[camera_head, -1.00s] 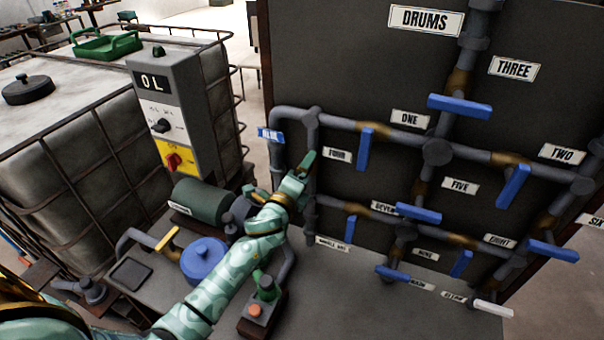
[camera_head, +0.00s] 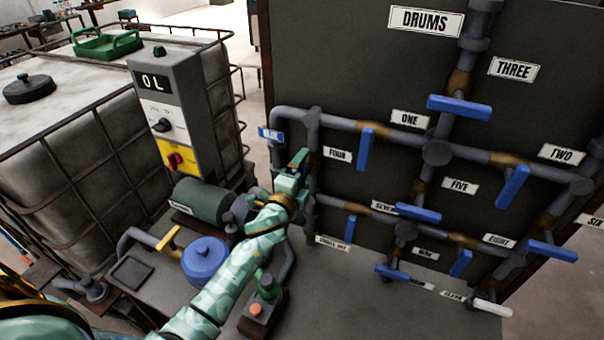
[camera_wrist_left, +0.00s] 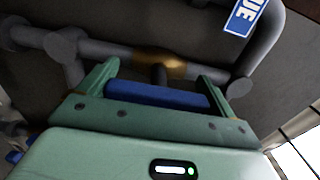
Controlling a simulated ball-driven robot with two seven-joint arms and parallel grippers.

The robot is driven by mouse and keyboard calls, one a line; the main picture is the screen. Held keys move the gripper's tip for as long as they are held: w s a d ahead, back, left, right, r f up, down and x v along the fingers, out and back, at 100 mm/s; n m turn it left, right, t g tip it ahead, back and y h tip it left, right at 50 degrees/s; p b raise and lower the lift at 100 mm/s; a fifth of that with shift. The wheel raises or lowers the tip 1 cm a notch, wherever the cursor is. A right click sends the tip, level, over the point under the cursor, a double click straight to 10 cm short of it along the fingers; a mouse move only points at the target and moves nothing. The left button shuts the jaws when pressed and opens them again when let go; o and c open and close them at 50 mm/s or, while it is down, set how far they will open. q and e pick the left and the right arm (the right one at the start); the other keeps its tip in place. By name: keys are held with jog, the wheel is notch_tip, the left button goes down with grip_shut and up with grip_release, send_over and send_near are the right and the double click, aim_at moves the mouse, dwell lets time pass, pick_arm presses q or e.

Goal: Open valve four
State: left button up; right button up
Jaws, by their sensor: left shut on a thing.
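The white FOUR label (camera_head: 338,154) is on the dark pipe board. Just left of it, my left gripper (camera_head: 298,165) is at the vertical pipe and hides the valve there in the head view. In the left wrist view my left gripper (camera_wrist_left: 158,88) is shut on a blue valve handle (camera_wrist_left: 156,95), with a finger at each end of it. Behind the handle are a stem and a brass valve body (camera_wrist_left: 160,62) on a grey pipe. The handle lies roughly along that pipe. My right gripper is not in view.
Other blue handles sit close by: one below ONE (camera_head: 366,149) and one near SEVEN (camera_head: 350,229). A bench with a blue-lidded pot (camera_head: 204,260) and green motor (camera_head: 207,199) lies below my arm.

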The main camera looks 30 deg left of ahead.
pick_arm(q)
jog(key=o, duration=0.7)
jog(key=s, duration=1.6)
jog(key=shift+s+d, duration=0.15)
jog(key=shift+d, duration=0.3)
